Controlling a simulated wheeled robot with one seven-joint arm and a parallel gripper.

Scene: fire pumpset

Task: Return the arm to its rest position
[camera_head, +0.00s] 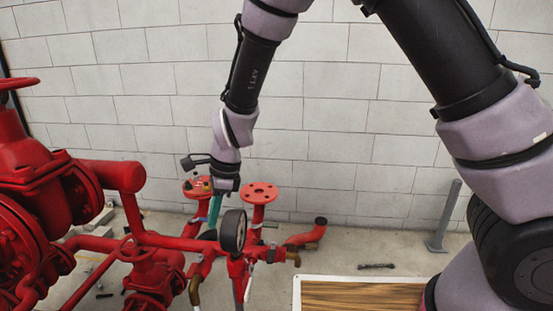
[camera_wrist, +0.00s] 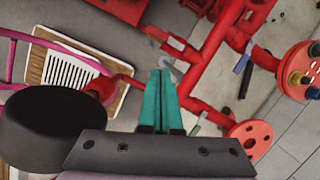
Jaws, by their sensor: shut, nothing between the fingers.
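My gripper (camera_head: 215,211) hangs at the end of my arm among the red pump pipes, beside the two upright flanged pipes and just left of and above the pressure gauge (camera_head: 232,230). Its teal fingers are together and empty. In the wrist view the fingers (camera_wrist: 160,75) point away from the camera over red pipework, with nothing between them. I cannot tell whether the fingertips touch a pipe.
A large red valve body (camera_head: 35,180) stands at left. A wood-topped board (camera_head: 360,293) lies at the front. A grey post (camera_head: 445,215) stands at right. A block wall (camera_head: 330,110) is behind.

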